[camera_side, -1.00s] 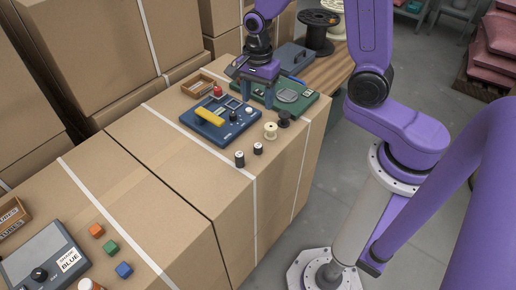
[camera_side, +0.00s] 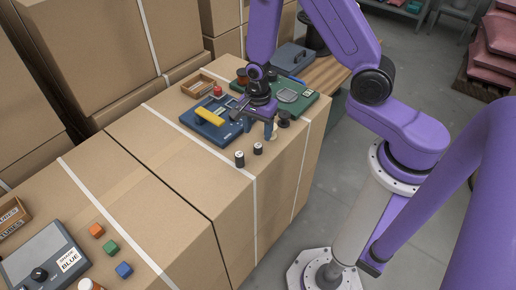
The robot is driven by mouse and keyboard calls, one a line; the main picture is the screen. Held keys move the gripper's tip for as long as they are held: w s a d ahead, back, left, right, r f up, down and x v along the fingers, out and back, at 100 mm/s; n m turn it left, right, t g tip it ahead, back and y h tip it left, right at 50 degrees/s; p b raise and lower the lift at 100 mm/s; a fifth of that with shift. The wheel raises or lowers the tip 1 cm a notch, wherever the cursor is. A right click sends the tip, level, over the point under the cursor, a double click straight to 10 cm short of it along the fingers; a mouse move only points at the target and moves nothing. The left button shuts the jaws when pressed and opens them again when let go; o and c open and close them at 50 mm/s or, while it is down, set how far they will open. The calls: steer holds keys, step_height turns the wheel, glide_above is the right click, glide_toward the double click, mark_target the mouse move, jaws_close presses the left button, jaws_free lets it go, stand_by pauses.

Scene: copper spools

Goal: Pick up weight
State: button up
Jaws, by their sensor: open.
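Which thing is the weight is not clear from the view. Two small dark cylinders with pale tops stand upright near the box's front edge, one at the left (camera_side: 239,159) and one at the right (camera_side: 257,149). A black spool (camera_side: 284,119) stands farther back. My gripper (camera_side: 254,121) is open and points down over the right end of the blue board (camera_side: 208,133), just behind the cylinders. It holds nothing that I can see.
The blue board carries a yellow bar (camera_side: 212,115). A red piece (camera_side: 218,91) sits by a wooden tray (camera_side: 198,85). Behind is a green board (camera_side: 300,106) with a grey dish. Cardboard left of the cylinders is clear. Coloured cubes (camera_side: 110,247) and a grey device (camera_side: 45,258) lie at lower left.

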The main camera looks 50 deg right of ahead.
mark_target(258, 146)
steer(key=shift+s+a+f, duration=0.15)
steer(key=shift+s+f, duration=0.05)
steer(key=shift+f, duration=0.7)
steer(key=shift+s+a+f, duration=0.1)
steer(key=shift+s+f, duration=0.05)
steer(key=shift+f, duration=0.7)
steer(key=shift+w+f, duration=0.1)
steer(key=shift+f, duration=0.85)
jaws_close()
